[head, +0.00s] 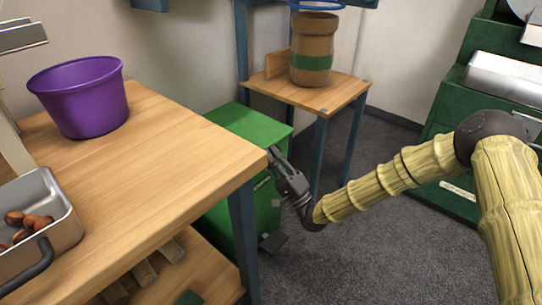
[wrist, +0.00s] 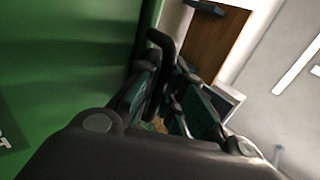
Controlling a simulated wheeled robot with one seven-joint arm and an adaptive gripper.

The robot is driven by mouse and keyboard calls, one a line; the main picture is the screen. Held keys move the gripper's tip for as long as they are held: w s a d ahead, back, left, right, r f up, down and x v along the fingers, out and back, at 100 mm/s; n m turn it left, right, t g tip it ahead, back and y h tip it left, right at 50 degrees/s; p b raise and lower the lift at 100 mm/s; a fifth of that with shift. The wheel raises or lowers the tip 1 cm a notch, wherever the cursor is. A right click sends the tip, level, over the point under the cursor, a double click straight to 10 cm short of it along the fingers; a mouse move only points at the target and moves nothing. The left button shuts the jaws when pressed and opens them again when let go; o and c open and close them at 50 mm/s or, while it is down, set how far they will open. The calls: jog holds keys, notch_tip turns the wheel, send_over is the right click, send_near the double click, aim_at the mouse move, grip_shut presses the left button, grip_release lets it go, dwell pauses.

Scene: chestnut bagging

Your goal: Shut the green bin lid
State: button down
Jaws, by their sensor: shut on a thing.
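The green bin (head: 230,222) stands on the floor between the wooden bench and the small table. Its bright green lid (head: 250,124) lies about level over the top; I cannot tell whether a gap remains under it. The exact grip is hard to see. In the wrist view, a large green bin panel (wrist: 65,70) fills the left side, and my dark fingers (wrist: 168,100) are close together beside it.
The wooden bench (head: 165,165) at left carries a purple tub (head: 82,98) and a metal pan (head: 62,210) with several chestnuts. A small table (head: 335,95) with a brown barrel (head: 314,50) stands behind the bin. A green machine (head: 455,130) is at right. Grey floor is free between.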

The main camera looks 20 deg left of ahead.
jog(key=shift+s+d+f, duration=0.1)
jog(key=shift+s+f, duration=0.05)
jog(key=shift+f, duration=0.3)
jog(key=c, duration=1.8)
grip_release()
jog(key=shift+f, duration=0.1)
jog(key=shift+r, duration=0.2)
jog(key=v, duration=1.2)
jog(key=shift+d, duration=0.15)
